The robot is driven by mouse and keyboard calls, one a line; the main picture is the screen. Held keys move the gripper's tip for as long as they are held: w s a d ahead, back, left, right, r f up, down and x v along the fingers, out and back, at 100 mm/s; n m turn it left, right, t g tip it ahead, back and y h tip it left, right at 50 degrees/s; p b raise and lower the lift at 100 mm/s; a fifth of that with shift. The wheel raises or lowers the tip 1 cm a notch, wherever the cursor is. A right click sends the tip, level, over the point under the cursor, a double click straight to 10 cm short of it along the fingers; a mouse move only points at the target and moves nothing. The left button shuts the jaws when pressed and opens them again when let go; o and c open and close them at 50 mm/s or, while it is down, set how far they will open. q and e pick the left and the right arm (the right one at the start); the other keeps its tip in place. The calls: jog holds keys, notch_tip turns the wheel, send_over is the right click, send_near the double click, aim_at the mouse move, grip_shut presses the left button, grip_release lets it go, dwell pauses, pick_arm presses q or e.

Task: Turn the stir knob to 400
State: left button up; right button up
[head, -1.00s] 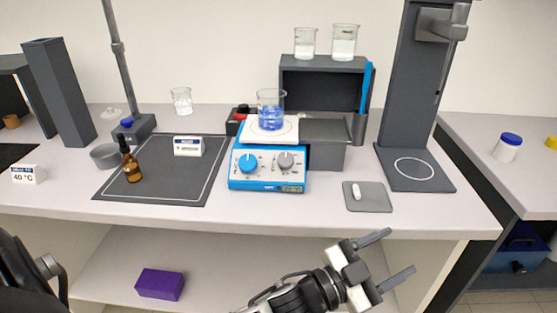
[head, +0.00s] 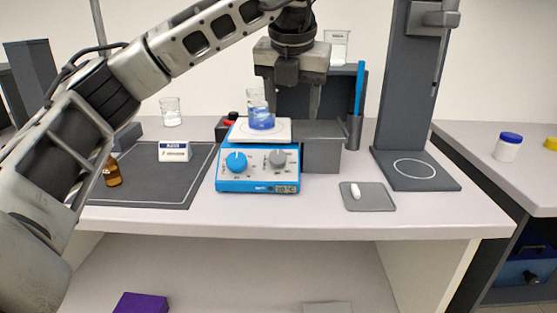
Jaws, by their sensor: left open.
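The blue stirrer hotplate (head: 228,184) stands near the table's front edge. Its front has a blue knob (head: 237,162) on the left and a grey knob (head: 278,158) on the right, with a small dark display below the grey one. The labels are too small to read, so I cannot tell which knob is for stirring. A beaker of blue liquid (head: 262,118) stands on the white top plate (head: 277,133). My left gripper (head: 292,102) is open and empty, fingers pointing down, above and behind the knobs in the picture. It partly covers the beaker. My right gripper is not in view.
A dark grey box (head: 322,154) stands right of the hotplate, with a dark shelf unit behind. A dark mat (head: 150,190) with a brown bottle (head: 113,172) and a small sign (head: 174,151) lies left. A white mouse-shaped piece (head: 355,190) lies on a grey pad (head: 375,202).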

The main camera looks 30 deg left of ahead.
pick_arm(q)
jog(key=a+r+y, duration=0.1)
jog(key=a, duration=0.1)
send_near(278, 155)
jog(key=shift+n, duration=0.4)
jog(key=x, duration=0.8)
jog(key=shift+w+a+f+p, duration=0.1)
jog(key=shift+f+p, duration=0.2)
jog(key=shift+c, duration=0.3)
jog(key=c, duration=0.9)
